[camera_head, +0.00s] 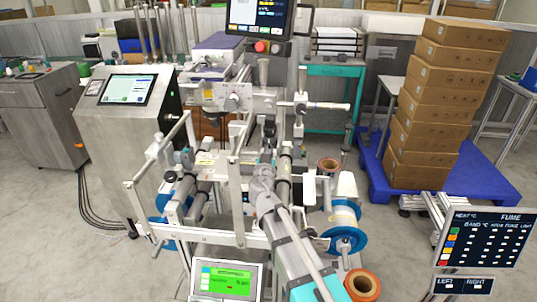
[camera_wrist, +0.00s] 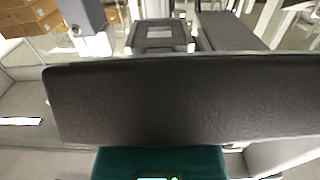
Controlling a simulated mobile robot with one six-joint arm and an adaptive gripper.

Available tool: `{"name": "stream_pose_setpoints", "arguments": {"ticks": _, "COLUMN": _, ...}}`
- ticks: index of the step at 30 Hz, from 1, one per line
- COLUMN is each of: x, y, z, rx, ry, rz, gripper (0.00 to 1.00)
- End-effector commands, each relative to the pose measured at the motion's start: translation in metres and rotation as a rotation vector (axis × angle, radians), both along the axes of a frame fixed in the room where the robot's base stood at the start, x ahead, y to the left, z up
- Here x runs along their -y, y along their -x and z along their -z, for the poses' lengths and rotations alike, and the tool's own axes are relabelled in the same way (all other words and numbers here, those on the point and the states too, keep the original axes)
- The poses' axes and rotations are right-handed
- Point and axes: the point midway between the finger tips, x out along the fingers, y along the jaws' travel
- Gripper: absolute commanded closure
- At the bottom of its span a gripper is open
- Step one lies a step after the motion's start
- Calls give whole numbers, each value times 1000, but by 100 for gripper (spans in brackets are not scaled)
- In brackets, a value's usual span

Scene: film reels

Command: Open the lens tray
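I cannot pick out the lens tray for certain in either view. In the wrist view a dark box with a pale label (camera_wrist: 158,34) lies beyond a wide dark grey slab (camera_wrist: 190,100), which fills the middle of the picture. My grey arm (camera_head: 292,238) reaches up from the bottom of the head view into the machine. Its far end blends with the machine's grey parts, so the gripper's fingers cannot be made out. No grasped object can be identified.
The grey machine frame (camera_head: 240,238) crowds around my arm. A blue-flanged reel (camera_head: 345,217) and an orange-brown roll (camera_head: 362,284) sit to its right. A touchscreen cabinet (camera_head: 130,130) stands left. Stacked cartons (camera_head: 432,105) rest on a blue pallet (camera_head: 480,173). A dark sign (camera_head: 487,238) stands front right.

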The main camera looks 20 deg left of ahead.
Motion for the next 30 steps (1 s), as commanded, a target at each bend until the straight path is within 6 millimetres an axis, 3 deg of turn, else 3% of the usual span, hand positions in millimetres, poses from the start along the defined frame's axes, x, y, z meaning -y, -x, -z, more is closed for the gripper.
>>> {"name": "stream_pose_setpoints", "arguments": {"ticks": 1, "x": 0, "y": 0, "z": 0, "rx": 0, "ry": 0, "rz": 1, "gripper": 84}}
{"name": "stream_pose_setpoints", "arguments": {"ticks": 4, "x": 0, "y": 0, "z": 0, "rx": 0, "ry": 0, "rz": 1, "gripper": 100}}
{"name": "stream_pose_setpoints", "arguments": {"ticks": 11, "x": 1, "y": 3, "z": 0, "rx": 0, "ry": 0, "rz": 0, "gripper": 100}}
{"name": "stream_pose_setpoints", "arguments": {"ticks": 24, "x": 16, "y": 69, "z": 0, "rx": 0, "ry": 0, "rz": -2, "gripper": 100}}
{"name": "stream_pose_setpoints", "arguments": {"ticks": 30, "x": 16, "y": 72, "z": 0, "rx": 0, "ry": 0, "rz": 0, "gripper": 100}}
